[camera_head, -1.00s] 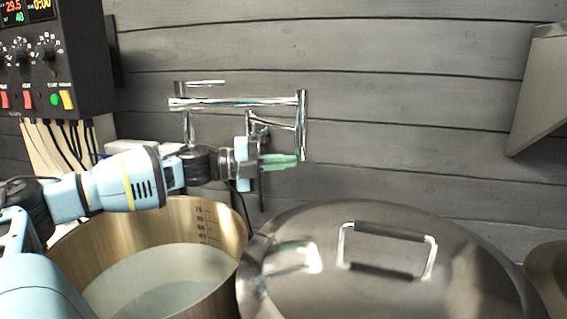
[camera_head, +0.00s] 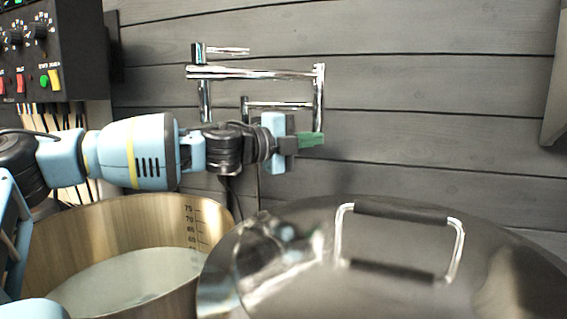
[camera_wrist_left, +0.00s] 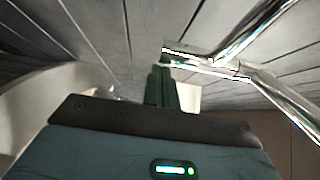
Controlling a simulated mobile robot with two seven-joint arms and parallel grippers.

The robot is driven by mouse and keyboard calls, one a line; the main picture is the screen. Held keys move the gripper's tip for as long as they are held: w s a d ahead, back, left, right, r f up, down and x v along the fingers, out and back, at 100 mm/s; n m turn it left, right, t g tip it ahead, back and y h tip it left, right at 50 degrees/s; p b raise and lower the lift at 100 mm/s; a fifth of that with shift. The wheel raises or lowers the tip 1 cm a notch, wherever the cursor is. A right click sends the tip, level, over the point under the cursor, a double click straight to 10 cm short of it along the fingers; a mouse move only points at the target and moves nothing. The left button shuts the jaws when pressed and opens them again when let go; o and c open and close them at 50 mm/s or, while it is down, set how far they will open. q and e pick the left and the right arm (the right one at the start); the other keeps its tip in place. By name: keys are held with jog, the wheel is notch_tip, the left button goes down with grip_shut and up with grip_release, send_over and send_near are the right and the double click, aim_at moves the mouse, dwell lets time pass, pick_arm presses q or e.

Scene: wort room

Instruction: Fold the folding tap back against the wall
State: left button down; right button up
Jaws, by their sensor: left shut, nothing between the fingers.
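The chrome folding tap (camera_head: 255,73) is on the grey plank wall, behind the pots. Its long upper tube runs to the right and ends in a vertical pipe (camera_head: 319,95). A shorter lower tube (camera_head: 280,105) runs below it. My left gripper (camera_head: 312,139) is shut and empty, its green fingers pointing right at the lower end of the vertical pipe. I cannot tell whether they touch it. In the left wrist view the shut fingers (camera_wrist_left: 163,88) lie beside the chrome tubes (camera_wrist_left: 215,68). My right gripper is out of view.
Below my left arm stands an open pot (camera_head: 130,208) with pale liquid and a marked inner scale. A large domed steel lid (camera_head: 390,225) with a handle is at the front right. A black control box (camera_head: 60,50) with cables hangs at the left.

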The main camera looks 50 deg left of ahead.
pick_arm(q)
jog(key=w+n+y, duration=0.1)
jog(key=w+a+y+b, duration=0.1)
jog(key=shift+w+a+n+y, duration=0.15)
jog(key=shift+w+n+y, duration=0.25)
dwell(0.3)
jog(key=shift+f, duration=0.1)
